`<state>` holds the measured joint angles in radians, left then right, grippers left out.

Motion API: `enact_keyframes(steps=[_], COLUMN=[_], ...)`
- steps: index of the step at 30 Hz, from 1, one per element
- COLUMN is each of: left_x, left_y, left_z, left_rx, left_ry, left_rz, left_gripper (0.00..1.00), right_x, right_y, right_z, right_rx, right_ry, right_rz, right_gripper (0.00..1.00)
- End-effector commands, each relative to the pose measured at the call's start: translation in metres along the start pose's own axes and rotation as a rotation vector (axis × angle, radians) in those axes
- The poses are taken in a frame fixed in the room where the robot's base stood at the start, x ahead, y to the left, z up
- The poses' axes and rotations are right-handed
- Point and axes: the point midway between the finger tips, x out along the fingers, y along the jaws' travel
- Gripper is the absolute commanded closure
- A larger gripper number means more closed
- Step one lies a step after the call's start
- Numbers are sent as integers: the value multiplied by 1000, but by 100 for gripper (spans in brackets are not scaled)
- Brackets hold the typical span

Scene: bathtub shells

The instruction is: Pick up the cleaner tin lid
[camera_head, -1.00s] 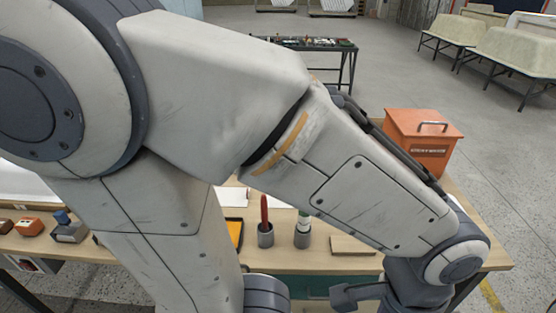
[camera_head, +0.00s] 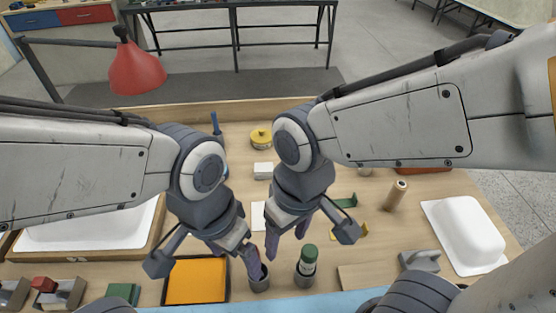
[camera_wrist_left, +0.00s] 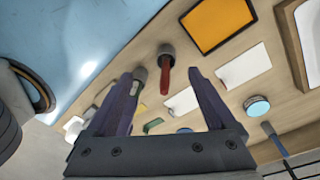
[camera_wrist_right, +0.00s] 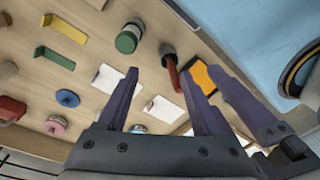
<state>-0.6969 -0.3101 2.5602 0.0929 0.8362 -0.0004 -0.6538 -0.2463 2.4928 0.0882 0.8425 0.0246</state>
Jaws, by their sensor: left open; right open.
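I cannot tell for sure which thing is the cleaner tin lid. A green-topped container (camera_head: 308,254) stands upright in front of my right gripper; it also shows in the right wrist view (camera_wrist_right: 128,38). A round yellow tin (camera_head: 261,138) with a small top stands further back. A round blue-topped tin (camera_wrist_left: 257,105) shows in the left wrist view. My left gripper (camera_head: 203,262) is open and empty, above the table left of centre. My right gripper (camera_head: 309,247) is open and empty, beside it. Neither gripper touches a tin.
A grey cup (camera_head: 259,283) with a red-handled tool stands between the gripper fingers. An orange tray (camera_head: 197,279) lies left of it. A wooden block (camera_head: 367,277), a grey block (camera_head: 420,261) and a white tub shell (camera_head: 466,230) lie to the right. A red lamp (camera_head: 136,68) overhangs the back left.

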Motion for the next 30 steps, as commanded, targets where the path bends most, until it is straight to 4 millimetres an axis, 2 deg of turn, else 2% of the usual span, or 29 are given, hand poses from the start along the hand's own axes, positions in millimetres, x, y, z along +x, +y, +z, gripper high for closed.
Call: enact_keyframes(steps=[5, 6, 8, 9, 13, 15, 18, 21, 25, 30], left_x=[-11, -13, -16, -18, -25, -28, -31, -34, -35, -41], left_y=[1, 1, 1, 1, 2, 2, 2, 2, 3, 3], left_z=[-1, -1, -1, -1, -1, -2, -2, -2, -2, -2], left_rx=[0, 0, 0, 0, 0, 0, 0, 0, 0, 0], left_ry=[0, 0, 0, 0, 0, 0, 0, 0, 0, 0], left_rz=[0, 0, 0, 0, 0, 0, 0, 0, 0, 0], left_gripper=[11, 11, 11, 11, 11, 11, 11, 11, 11, 11], right_x=[-10, -8, -4, 2, 26, 42, 64, 81, 95, 120], right_y=[39, 53, 78, 96, 166, 203, 249, 282, 304, 310], right_z=[-85, -108, -141, -160, -210, -226, -238, -242, -242, -239], right_rx=[221, 280, 370, 432, 625, 719, 830, 907, 959, 971], right_ry=[-8, -9, -10, -11, -13, -14, -14, -14, -13, -16], right_rz=[21, 27, 36, 41, 59, 67, 76, 83, 88, 89], right_gripper=[33, 33, 33, 33, 33, 33, 33, 33, 33, 33])
